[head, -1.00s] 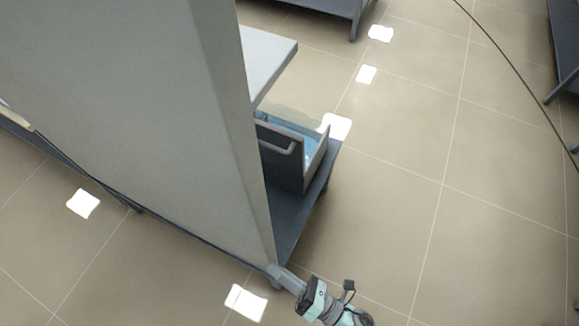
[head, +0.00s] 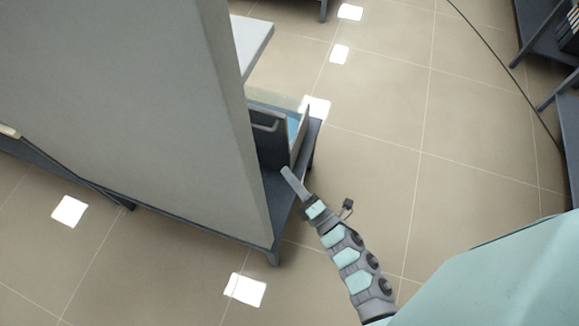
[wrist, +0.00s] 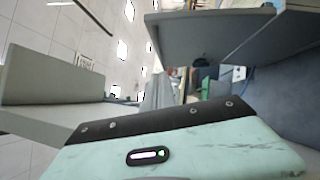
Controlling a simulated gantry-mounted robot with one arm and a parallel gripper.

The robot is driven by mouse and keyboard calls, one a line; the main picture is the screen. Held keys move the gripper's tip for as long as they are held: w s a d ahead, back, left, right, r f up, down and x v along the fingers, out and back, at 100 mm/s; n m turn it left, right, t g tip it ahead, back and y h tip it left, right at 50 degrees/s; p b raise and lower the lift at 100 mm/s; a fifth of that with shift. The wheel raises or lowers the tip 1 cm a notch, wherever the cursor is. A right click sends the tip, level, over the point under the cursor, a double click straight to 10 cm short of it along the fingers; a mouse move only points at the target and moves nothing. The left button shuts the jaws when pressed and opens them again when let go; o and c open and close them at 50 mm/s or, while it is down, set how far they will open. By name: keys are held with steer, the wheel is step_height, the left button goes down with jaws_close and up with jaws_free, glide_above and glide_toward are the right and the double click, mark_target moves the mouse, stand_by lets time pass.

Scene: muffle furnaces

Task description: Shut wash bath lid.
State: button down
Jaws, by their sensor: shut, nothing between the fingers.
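The wash bath (head: 272,145) is a dark grey box with blue inside and a bar handle on its front, low beside a big grey panel. It stands open at the top. A pale flat slab (head: 254,42) juts out behind the panel above it; I cannot tell whether this is the lid. My gripper (head: 286,172) is shut and empty, just in front of the bath's lower front corner; I cannot tell if it touches.
The tall grey panel (head: 130,110) hides much of the left. The bath stands on a dark table (head: 285,205). Tiled floor (head: 375,140) is free to the right. Dark racks (head: 545,35) stand at the far right. Grey slabs (wrist: 200,35) show close in the wrist view.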

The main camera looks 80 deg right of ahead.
steer(key=w+d+r, duration=0.2)
steer(key=w+d, duration=0.2)
steer(key=d, duration=0.4)
steer(key=shift+w+d+r+b, duration=0.15)
steer(key=shift+w+r+b, duration=0.05)
steer(key=shift+b, duration=0.15)
steer(key=shift+r, duration=0.1)
